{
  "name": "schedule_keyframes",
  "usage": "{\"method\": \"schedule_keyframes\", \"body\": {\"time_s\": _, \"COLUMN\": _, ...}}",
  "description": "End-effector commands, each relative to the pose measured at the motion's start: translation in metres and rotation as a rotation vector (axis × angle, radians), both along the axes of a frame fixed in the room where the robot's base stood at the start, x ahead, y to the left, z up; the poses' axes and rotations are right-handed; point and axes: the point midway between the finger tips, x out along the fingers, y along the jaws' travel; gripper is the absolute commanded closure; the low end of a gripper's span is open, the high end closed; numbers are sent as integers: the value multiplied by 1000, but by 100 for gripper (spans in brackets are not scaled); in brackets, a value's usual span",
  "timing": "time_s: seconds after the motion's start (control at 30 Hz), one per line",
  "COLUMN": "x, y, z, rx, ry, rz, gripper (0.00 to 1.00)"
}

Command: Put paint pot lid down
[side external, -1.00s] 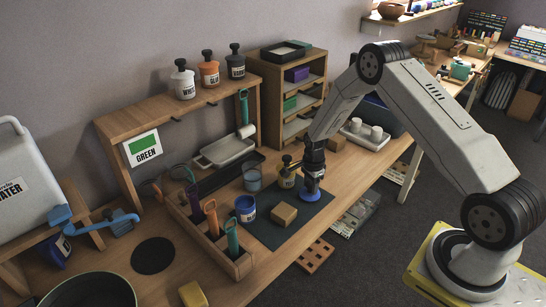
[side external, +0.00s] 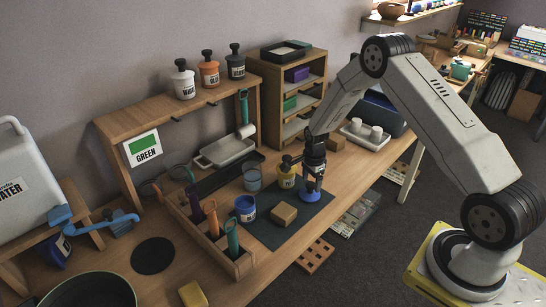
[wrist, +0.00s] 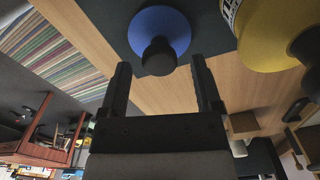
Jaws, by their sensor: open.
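The paint pot lid, a blue disc with a black knob (side external: 309,196), lies flat on the dark mat at its right edge in the side view. In the wrist view the lid (wrist: 165,24) is straight ahead, its knob in line with the gap between the fingertips. My gripper (wrist: 160,66) is open, with a finger on either side of that gap and nothing held. In the side view my gripper (side external: 313,183) is just above the lid. A blue pot (side external: 245,209) stands uncovered on the mat, left of the lid.
A yellow pot with a black top (side external: 286,178) stands close beside my gripper; it also shows in the wrist view (wrist: 265,28). A wooden block (side external: 284,215) lies on the mat (side external: 268,232) in front. A tool rack (side external: 228,262) borders the mat at left.

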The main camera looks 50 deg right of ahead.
Motion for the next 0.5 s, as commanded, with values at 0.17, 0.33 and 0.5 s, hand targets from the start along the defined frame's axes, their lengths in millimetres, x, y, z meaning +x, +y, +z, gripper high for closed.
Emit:
{"method": "schedule_keyframes", "body": {"time_s": 0.17, "x": 1, "y": 0, "z": 25, "rx": -1, "ry": -3, "rz": 0, "gripper": 18}}
{"method": "schedule_keyframes", "body": {"time_s": 0.33, "x": 1, "y": 0, "z": 50, "rx": -1, "ry": -3, "rz": 0, "gripper": 18}}
{"method": "schedule_keyframes", "body": {"time_s": 0.5, "x": 0, "y": 0, "z": 73, "rx": -1, "ry": -3, "rz": 0, "gripper": 18}}
